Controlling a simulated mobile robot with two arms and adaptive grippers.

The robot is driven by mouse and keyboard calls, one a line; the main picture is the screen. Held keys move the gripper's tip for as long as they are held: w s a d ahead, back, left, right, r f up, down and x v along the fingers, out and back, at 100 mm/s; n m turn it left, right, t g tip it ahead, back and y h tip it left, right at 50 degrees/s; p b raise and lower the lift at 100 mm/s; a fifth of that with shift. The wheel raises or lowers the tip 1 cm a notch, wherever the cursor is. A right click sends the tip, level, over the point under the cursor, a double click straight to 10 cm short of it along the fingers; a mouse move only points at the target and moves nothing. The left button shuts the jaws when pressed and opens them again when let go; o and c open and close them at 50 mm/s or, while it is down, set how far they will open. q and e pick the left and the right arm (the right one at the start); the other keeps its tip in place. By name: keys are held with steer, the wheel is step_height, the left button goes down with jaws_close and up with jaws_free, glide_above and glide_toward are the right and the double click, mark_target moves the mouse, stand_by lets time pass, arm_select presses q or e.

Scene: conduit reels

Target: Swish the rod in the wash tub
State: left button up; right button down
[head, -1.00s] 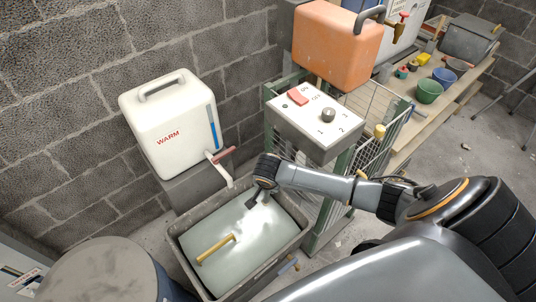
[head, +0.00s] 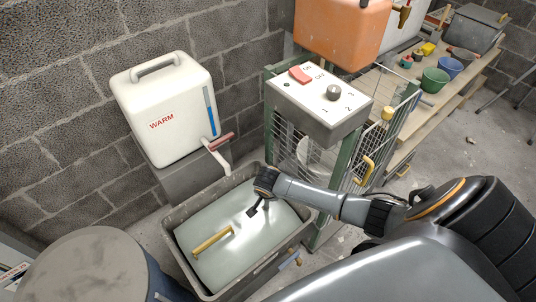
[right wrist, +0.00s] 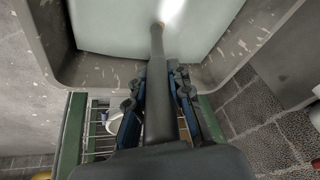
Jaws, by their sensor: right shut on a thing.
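The grey wash tub (head: 178,252) holds pale, milky water and sits below the white WARM tank. A yellow rod (head: 212,243) lies slanting at the water surface in the left part of the tub. My right gripper (head: 256,207) is over the tub's right part, pointing down at the water. In the right wrist view its fingers (right wrist: 158,88) are shut around a dark, round bar (right wrist: 156,60) that runs out over the water to a brownish tip. I cannot tell whether this bar joins the yellow rod. My left gripper is not in view.
The WARM tank (head: 168,110) has a red-handled tap (head: 221,142) above the tub's back. A switch box (head: 318,106) on a green wire-mesh frame stands right of the tub. A round grey drum (head: 85,268) is at the front left. A bench with bowls lies behind.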

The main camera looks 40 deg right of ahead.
steer(key=shift+f, duration=0.55)
